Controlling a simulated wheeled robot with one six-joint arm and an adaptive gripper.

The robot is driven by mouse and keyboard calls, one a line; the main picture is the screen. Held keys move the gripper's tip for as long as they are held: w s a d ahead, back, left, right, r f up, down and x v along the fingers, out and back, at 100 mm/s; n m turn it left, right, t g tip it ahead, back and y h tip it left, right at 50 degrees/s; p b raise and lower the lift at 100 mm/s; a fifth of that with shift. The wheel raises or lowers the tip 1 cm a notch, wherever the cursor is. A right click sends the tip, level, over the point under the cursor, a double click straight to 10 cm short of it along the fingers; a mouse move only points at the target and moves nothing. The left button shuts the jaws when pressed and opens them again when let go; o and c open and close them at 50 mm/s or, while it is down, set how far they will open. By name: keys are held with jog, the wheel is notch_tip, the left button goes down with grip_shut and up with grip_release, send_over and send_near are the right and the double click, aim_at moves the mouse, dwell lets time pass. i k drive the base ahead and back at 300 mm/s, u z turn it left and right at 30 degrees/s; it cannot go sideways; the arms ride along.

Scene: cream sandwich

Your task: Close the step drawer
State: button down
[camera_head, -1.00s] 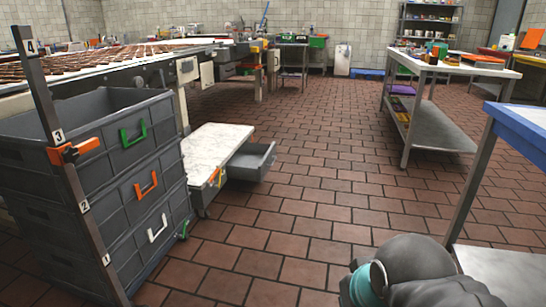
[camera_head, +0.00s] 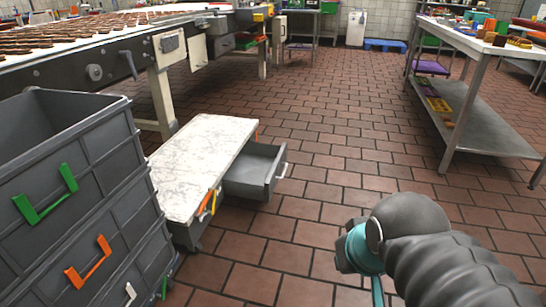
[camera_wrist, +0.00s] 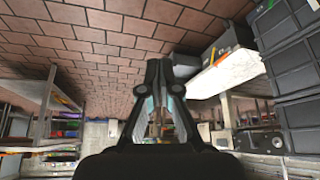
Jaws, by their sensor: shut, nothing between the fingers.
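The step (camera_head: 195,170) is a low unit with a white marbled top on the floor, left of centre in the head view. Its grey drawer (camera_head: 252,178) sticks out of the right side, open, with a pale handle (camera_head: 283,171) on its front. In the wrist view the step's white top (camera_wrist: 226,74) and the grey drawer (camera_wrist: 184,64) show right of my fingers. My gripper (camera_wrist: 157,64) is shut and empty, apart from the drawer. In the head view my arm is at the lower right, with the fingertips out of sight.
Stacked grey crates (camera_head: 65,190) with coloured handles stand at the left, close to the step. A conveyor table (camera_head: 120,45) is behind the step. A metal table with a lower shelf (camera_head: 480,130) stands at the right. The tiled floor (camera_head: 320,150) right of the drawer is clear.

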aim_at(255, 173)
jog(key=i, duration=1.35)
jog(key=z, duration=0.05)
